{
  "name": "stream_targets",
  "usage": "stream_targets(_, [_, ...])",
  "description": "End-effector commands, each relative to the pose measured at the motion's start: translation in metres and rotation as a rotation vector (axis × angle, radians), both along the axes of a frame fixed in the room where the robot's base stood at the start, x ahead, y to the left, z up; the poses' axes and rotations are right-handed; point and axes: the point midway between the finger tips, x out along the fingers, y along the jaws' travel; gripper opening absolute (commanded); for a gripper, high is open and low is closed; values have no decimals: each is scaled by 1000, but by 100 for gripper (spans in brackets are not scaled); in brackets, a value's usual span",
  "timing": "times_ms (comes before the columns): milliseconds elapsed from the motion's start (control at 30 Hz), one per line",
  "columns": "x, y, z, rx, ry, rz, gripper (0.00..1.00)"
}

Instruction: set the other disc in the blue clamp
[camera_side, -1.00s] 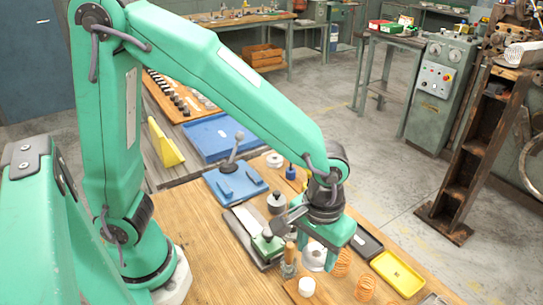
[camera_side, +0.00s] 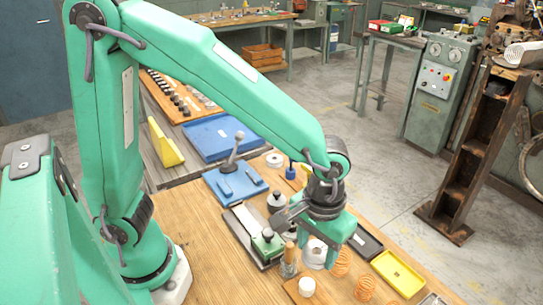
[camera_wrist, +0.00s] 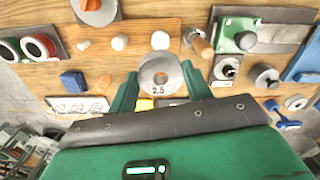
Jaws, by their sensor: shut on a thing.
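My gripper (camera_side: 322,250) is shut on a pale grey disc (camera_side: 313,256) with a centre hole. In the wrist view the disc (camera_wrist: 160,72) sits between the two green fingers (camera_wrist: 160,85) and bears the mark "2.5". In the side view a finger hides part of it, and I cannot tell how far it is off the bench. The blue clamp (camera_side: 233,187), a blue plate with blue bars and a grey ball-topped lever, lies beyond my gripper to the left. Part of a blue plate shows at the right edge of the wrist view (camera_wrist: 305,66).
A green block with a black knob (camera_side: 267,242) and a wooden-handled tool (camera_side: 289,262) stand close left of my gripper. Copper springs (camera_side: 341,262), a black tray (camera_side: 366,243) and a yellow tray (camera_side: 398,272) are to its right.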

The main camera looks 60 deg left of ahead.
Motion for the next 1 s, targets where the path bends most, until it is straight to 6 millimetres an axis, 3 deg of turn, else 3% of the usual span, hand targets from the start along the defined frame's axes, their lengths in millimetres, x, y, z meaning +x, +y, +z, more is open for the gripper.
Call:
stream_targets(433, [0, 0, 15, -2, -2, 0, 15])
stream_targets(1000, [4, 4, 16, -2, -2, 14, 15])
